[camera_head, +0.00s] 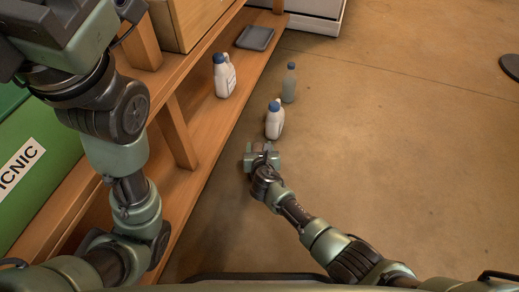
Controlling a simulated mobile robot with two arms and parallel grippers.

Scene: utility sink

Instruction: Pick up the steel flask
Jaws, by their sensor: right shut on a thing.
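My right gripper (262,148) is low over the floor beside the wooden shelf, at the end of the arm that comes in from the lower right. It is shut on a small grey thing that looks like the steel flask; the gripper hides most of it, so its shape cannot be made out. My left gripper (62,28) is raised at the upper left, close to the camera and partly cut off by the frame. Its fingers do not show clearly.
A white jug with a blue cap (275,122) stands just beyond my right gripper. A grey-green bottle (289,86) is behind it. Another white jug (224,78) and a dark tray (255,38) are on the low wooden shelf (197,122).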

